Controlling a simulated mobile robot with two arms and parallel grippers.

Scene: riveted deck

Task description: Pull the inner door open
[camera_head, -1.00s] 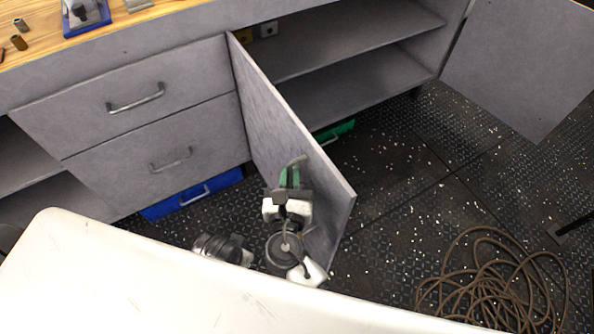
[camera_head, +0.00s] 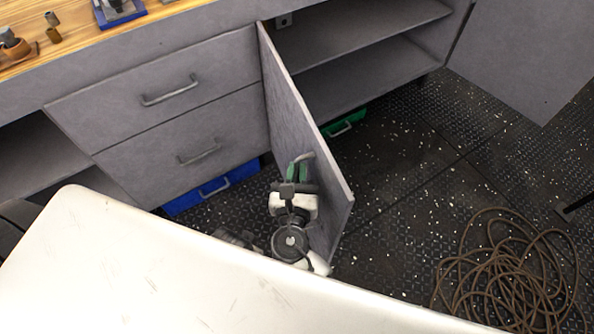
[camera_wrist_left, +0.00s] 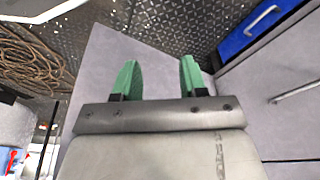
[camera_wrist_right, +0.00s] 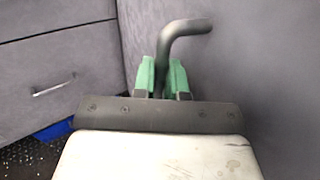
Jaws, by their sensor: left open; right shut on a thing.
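The inner door (camera_head: 300,115) is a grey panel hinged beside the drawers. It stands well open, sticking out from the cabinet. My right gripper (camera_head: 298,170) is at the door's drawer-side face, shut on the door's curved grey handle (camera_head: 322,162). The right wrist view shows the green fingertips (camera_wrist_right: 163,80) closed around the handle (camera_wrist_right: 180,32). My left gripper (camera_wrist_left: 158,78) is open and empty in the left wrist view, with a grey panel, seemingly the door (camera_wrist_left: 110,55), behind its fingers. I cannot make out its fingers in the head view.
Two drawers (camera_head: 130,118) are shut left of the door. A blue bin (camera_head: 212,190) and a green bin (camera_head: 345,124) sit low under the cabinet. Another grey door (camera_head: 520,50) stands open at right. A coiled brown cable (camera_head: 510,265) lies on the floor; the floor between is clear.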

